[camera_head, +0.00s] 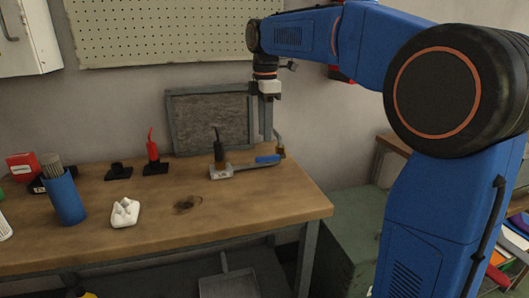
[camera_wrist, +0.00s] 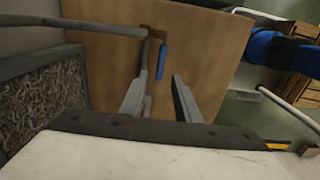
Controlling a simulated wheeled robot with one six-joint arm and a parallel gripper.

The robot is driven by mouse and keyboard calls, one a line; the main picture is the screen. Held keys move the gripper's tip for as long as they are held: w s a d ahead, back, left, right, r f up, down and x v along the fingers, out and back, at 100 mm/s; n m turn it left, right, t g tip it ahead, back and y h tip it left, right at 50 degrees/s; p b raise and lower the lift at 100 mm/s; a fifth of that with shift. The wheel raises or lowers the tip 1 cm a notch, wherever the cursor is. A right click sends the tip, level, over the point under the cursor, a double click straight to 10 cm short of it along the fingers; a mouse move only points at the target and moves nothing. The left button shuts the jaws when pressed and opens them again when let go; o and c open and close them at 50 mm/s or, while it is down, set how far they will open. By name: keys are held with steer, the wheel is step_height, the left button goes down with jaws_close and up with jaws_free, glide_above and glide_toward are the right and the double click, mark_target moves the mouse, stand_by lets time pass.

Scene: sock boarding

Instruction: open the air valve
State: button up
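The air valve has a blue lever (camera_head: 267,159) beside a grey pipe at the back right of the table. In the wrist view the blue lever (camera_wrist: 161,60) points down the picture from a brass-coloured fitting (camera_wrist: 158,33) at the end of the pipe (camera_wrist: 90,25). My gripper (camera_head: 266,122) hangs above and behind the lever, pointing down. In the wrist view my gripper (camera_wrist: 160,88) has its two fingers apart with nothing between them. The lever lies just beyond the fingertips; I see no clear contact.
A grey framed mesh panel (camera_head: 208,122) leans at the wall beside the gripper. A black-handled tool (camera_head: 219,150) stands on a block at the pipe's left end. A red-handled tool (camera_head: 153,150), blue cup (camera_head: 65,199) and white piece (camera_head: 125,213) are farther left. The table's front right is clear.

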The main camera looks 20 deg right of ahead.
mark_target(265, 156)
step_height(265, 156, down, 8)
steer(key=shift+r, duration=0.15)
steer(key=shift+c, duration=0.6)
jaws_close()
